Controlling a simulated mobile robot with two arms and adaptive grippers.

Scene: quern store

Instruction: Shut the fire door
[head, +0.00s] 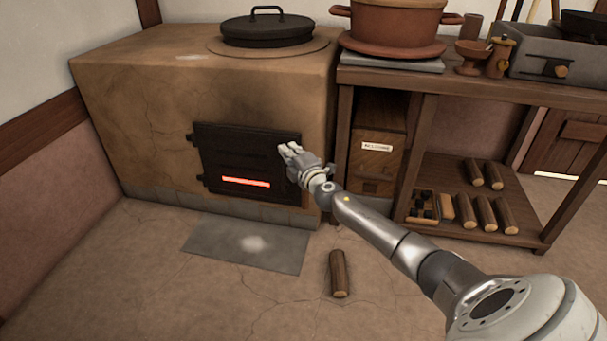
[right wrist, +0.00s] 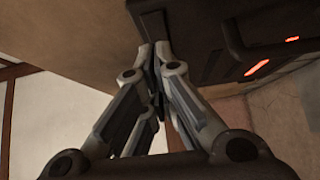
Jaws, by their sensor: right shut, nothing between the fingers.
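The fire door (head: 248,161) is a dark metal panel on the front of the clay stove (head: 150,95). It looks closed or nearly closed in the head view, with hinges on its left and a glowing red slot low down. My right gripper (head: 288,150) is shut and empty at the door's right edge. In the right wrist view the closed fingertips (right wrist: 154,48) are at or very near the dark door (right wrist: 225,35); I cannot tell whether they touch. The door's latch side is partly hidden by the gripper. My left gripper is not in view.
A metal sheet (head: 247,246) lies on the floor before the stove, and a loose log (head: 339,274) lies to its right. A wooden shelf unit (head: 480,92) with pots and logs stands right of the stove. The floor at left is clear.

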